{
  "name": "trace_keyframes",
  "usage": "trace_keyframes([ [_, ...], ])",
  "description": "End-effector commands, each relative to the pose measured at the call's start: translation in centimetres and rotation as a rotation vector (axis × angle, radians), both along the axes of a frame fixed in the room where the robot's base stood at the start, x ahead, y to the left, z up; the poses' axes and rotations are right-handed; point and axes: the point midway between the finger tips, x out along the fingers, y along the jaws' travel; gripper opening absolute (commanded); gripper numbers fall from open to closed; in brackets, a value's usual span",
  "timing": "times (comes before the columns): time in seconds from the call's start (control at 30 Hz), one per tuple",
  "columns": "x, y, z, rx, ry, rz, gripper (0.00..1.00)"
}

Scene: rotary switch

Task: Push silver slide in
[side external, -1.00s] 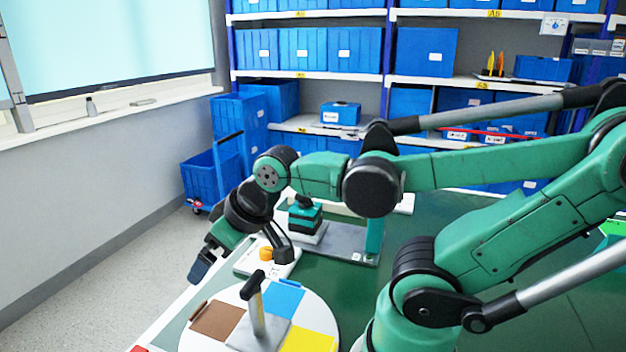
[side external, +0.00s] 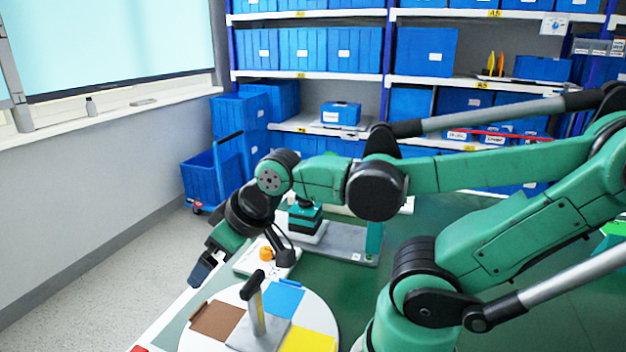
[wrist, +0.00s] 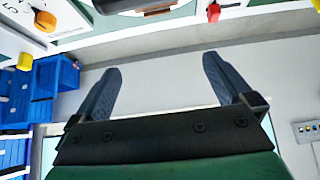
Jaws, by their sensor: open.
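My gripper (side external: 205,268) hangs over the table's left edge in the side view. In the wrist view its two blue fingers (wrist: 162,62) are spread apart with nothing between them. I cannot tell for certain which part is the silver slide. A flat grey metal piece (side external: 345,246) lies beside a green post, right of my gripper and apart from it. The rotary switch has an orange knob (side external: 266,254) on a white plate (side external: 252,265); the knob also shows at the wrist view's upper left (wrist: 45,21). My wrist partly hides this area.
A white disc (side external: 190,342) with coloured panels and an upright T-handle (side external: 256,305) stands in front. A teal and black block (side external: 305,217) stands behind the switch. Blue bins (side external: 240,115) and shelves are at the back. Open floor lies left of the table.

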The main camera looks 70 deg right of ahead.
Motion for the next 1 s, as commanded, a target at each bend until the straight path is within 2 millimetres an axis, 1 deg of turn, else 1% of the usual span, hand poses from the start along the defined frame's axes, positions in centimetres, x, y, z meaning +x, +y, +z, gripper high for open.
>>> trace_keyframes([
  [0.03, 0.0, 0.0, 0.0, 0.000, 0.000, 0.000, 0.86],
  [0.13, 0.4, -0.4, 0.4, -0.008, 0.012, -0.004, 0.57],
  [0.17, 0.7, -0.7, 0.6, -0.013, 0.019, -0.007, 0.55],
  [0.27, 2.1, -2.1, 1.7, -0.037, 0.063, -0.019, 0.55],
  [0.37, 4.1, -4.5, 2.9, -0.065, 0.130, -0.031, 0.55],
  [0.47, 6.2, -7.5, 3.5, -0.087, 0.205, -0.038, 0.55],
  [0.5, 7.0, -8.8, 3.6, -0.093, 0.235, -0.040, 0.55],
  [0.57, 8.1, -10.8, 3.5, -0.099, 0.280, -0.042, 0.55],
  [0.6, 8.7, -12.2, 3.3, -0.100, 0.309, -0.042, 0.55],
  [0.67, 9.6, -14.4, 2.9, -0.099, 0.353, -0.042, 0.55],
  [0.73, 10.3, -17.1, 2.1, -0.095, 0.403, -0.039, 0.55],
  [0.83, 10.9, -21.0, 0.5, -0.078, 0.471, -0.035, 0.55],
  [0.9, 10.9, -23.5, -0.8, -0.063, 0.514, -0.029, 0.55],
  [1.0, 10.5, -26.5, -2.7, -0.039, 0.563, -0.019, 0.55],
])
